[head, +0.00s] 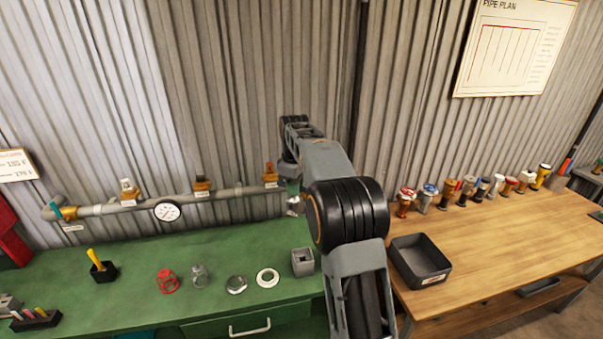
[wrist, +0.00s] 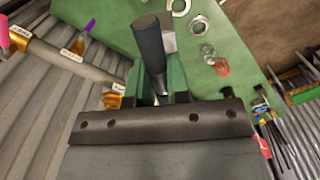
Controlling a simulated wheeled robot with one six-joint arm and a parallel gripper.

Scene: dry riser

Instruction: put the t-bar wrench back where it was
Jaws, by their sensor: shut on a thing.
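My gripper (wrist: 158,88) is shut on the t-bar wrench (wrist: 149,45), which shows as a dark grey rounded bar with a paler metal part between the fingers. In the head view my gripper (head: 291,188) is above the back right of the green bench, mostly hidden by my own arm. Below it a small silvery end (head: 293,207) shows, apart from the bench top. A grey square open-topped holder (head: 303,262) stands on the bench's right end. In the wrist view the holder (wrist: 168,38) is partly hidden behind the wrench.
The green bench (head: 215,257) carries a red cage, glass piece, rings and a black stand with a yellow-handled tool (head: 97,262). A pipe (head: 235,192) with a gauge runs along the wall. The wooden table (head: 480,255) holds a black tray (head: 420,262) and several fittings.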

